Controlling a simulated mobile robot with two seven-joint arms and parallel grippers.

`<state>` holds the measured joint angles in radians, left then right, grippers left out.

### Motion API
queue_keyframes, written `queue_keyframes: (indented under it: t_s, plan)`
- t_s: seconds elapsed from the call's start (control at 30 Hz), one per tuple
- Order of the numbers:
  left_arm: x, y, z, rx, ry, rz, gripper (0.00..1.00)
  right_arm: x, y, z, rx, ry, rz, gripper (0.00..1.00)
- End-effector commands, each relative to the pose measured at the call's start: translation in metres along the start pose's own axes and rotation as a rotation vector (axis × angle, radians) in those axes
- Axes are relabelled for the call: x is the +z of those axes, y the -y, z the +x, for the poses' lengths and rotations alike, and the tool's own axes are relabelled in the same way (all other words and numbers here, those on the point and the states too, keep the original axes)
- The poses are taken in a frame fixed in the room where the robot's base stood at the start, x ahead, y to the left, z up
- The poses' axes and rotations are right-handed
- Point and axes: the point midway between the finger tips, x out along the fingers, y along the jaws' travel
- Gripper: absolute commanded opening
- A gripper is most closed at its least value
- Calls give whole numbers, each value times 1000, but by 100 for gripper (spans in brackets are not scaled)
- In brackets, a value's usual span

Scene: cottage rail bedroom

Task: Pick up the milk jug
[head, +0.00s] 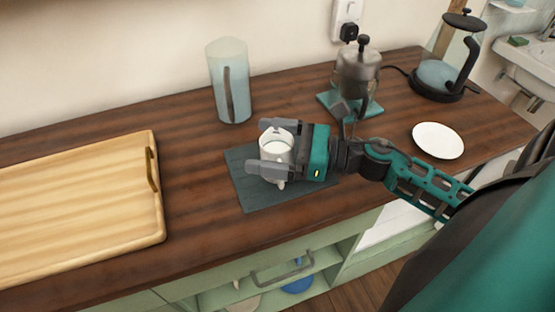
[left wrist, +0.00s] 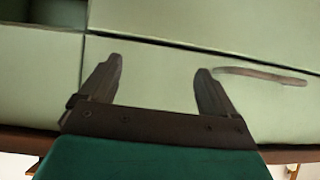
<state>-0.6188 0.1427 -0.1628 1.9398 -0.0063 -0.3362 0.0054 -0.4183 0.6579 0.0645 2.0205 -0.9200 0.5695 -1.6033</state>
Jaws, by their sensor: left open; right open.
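The milk jug (head: 277,146) is small and white and stands upright on a dark slate mat (head: 246,191) on the wooden counter. My right gripper (head: 262,147) reaches it from the right in the head view. Its two fingers lie on either side of the jug, one on the far side and one on the near side, and the jaws are open. I cannot tell whether a finger touches the jug. My left gripper (left wrist: 158,82) is open and empty in the left wrist view, in front of green cabinet fronts.
A wooden tray (head: 75,208) lies at the left. A clear pitcher (head: 230,82) stands behind the mat. A coffee press (head: 357,75) on a teal mat, a white plate (head: 438,140) and a kettle (head: 442,76) are to the right. Bare counter lies between tray and mat.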

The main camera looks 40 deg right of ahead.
Motion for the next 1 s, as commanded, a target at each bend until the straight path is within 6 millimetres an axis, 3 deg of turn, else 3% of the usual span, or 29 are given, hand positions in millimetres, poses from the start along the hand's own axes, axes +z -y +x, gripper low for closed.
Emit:
queue_keyframes:
  t_s: [0.07, 1.0]
  plan:
    - [0, 0, 0, 0, -1, 0, 91, 0, 0, 0, 0, 0, 0, 97]
    - [4, -1, -2, 1, 7, -2, 91, -5, -2, -1, 3, -8, 6, 7]
